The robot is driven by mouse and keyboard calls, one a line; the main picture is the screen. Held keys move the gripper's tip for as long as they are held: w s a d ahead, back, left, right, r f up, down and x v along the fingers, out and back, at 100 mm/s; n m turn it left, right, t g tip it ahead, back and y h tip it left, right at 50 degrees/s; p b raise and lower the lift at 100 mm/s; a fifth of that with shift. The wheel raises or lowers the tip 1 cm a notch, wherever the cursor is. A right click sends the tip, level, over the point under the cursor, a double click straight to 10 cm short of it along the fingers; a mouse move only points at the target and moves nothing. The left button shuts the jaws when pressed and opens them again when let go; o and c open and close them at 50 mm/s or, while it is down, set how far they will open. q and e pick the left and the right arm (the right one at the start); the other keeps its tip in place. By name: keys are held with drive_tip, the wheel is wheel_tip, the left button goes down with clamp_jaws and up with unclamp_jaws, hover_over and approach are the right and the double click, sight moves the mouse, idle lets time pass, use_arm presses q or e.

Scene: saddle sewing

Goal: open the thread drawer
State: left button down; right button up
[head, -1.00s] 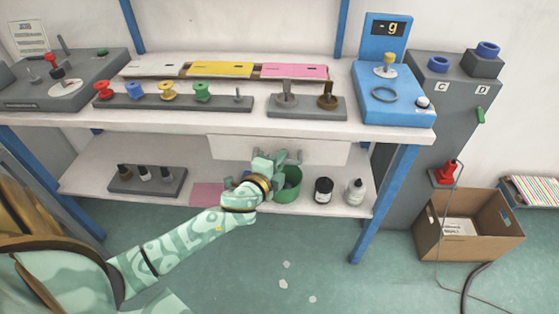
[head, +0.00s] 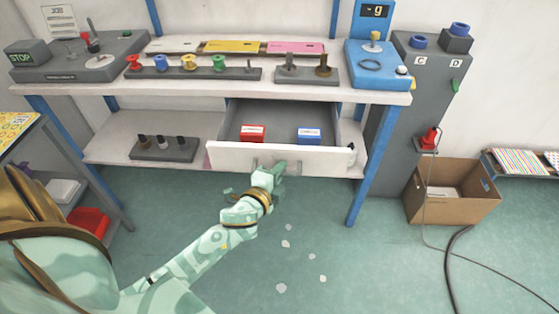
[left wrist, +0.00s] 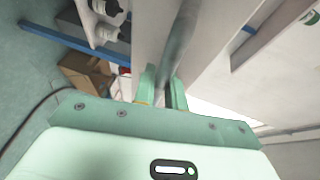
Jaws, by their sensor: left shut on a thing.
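The thread drawer (head: 222,157) hangs under the white bench top and is pulled out, with its grey inside showing. A red box (head: 252,133) and a blue box (head: 309,135) lie in it. My left gripper (head: 275,168) is at the middle of the white drawer front, shut on the drawer's handle. In the left wrist view the grey handle bar (left wrist: 182,40) runs between the two green fingers (left wrist: 161,88). The gripper and wrist hide part of the handle in the head view. My right gripper is not in view.
Spools (head: 189,62) on a rack stand on the bench top (head: 130,90) above the drawer. A cardboard box (head: 450,205) sits on the floor at right. The floor before the drawer is mostly clear.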

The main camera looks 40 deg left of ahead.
use_arm(q)
drive_tip(key=s+d, duration=0.1)
drive_tip(key=s, duration=0.2)
drive_tip(key=shift+d, duration=0.4)
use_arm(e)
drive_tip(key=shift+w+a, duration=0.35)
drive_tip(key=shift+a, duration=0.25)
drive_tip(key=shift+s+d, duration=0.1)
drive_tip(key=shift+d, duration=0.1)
use_arm(q)
drive_tip(key=c, duration=1.7)
unclamp_jaws()
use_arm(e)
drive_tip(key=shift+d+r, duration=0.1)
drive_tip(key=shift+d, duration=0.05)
